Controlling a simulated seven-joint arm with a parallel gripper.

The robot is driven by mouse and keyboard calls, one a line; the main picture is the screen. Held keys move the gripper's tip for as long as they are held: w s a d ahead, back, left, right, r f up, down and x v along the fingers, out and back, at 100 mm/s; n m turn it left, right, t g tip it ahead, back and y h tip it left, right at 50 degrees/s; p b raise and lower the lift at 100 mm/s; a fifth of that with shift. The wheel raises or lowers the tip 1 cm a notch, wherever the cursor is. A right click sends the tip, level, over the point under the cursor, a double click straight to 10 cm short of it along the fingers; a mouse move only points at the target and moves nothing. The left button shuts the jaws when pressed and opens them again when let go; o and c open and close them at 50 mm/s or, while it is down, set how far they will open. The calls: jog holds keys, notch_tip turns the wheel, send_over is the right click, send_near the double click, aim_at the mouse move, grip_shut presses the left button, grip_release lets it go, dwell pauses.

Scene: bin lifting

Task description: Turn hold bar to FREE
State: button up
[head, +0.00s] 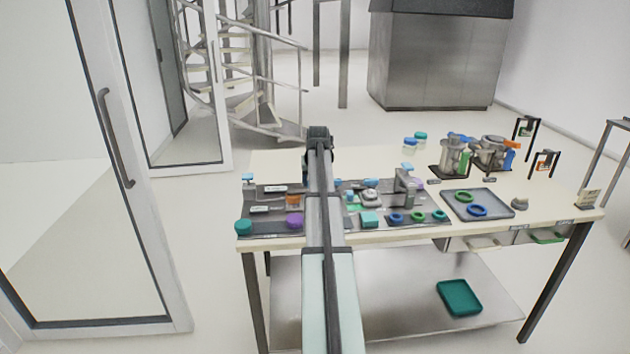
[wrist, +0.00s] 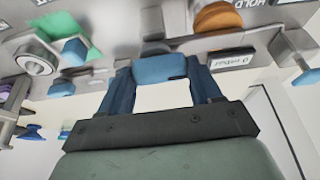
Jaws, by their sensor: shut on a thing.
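In the wrist view my gripper (wrist: 160,72) has its two dark blue fingers on either side of a lighter blue block-shaped handle (wrist: 158,66) and is shut on it. This handle seems to be the hold bar's grip; the rest of the bar is mostly hidden. A plate lettered HOLD (wrist: 262,4) shows upside down at the top right of that view, near an orange knob (wrist: 217,17). In the head view my arm covers the middle of the grey panel (head: 330,228), and the fingertips and held handle are hidden. I cannot read the bar's setting.
A blue-topped post (head: 248,178) stands at the panel's left end and a grey clamp-like post (head: 408,182) at its right. A tray with rings (head: 505,208), metal machines (head: 490,153) and small stands lie farther right.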

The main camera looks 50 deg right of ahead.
jog(key=c, duration=0.6)
jog(key=shift+m, duration=0.3)
jog(key=m, duration=0.1)
jog(key=m+g, duration=0.1)
jog(key=m, duration=0.1)
jog(key=m+h, duration=0.1)
jog(key=shift+w+g, duration=0.25)
jog(key=shift+g, duration=0.05)
jog(key=m+g, duration=0.1)
jog(key=m, duration=0.4)
jog(key=shift+w+g, duration=0.15)
jog(key=shift+g, duration=0.25)
jog(key=m+g, duration=0.1)
jog(key=m, duration=0.3)
jog(key=shift+w+d+g, duration=0.1)
jog(key=shift+d+g, duration=0.05)
jog(key=shift+g, duration=0.25)
jog(key=shift+m+g+y, duration=0.5)
jog(key=shift+m, duration=1.6)
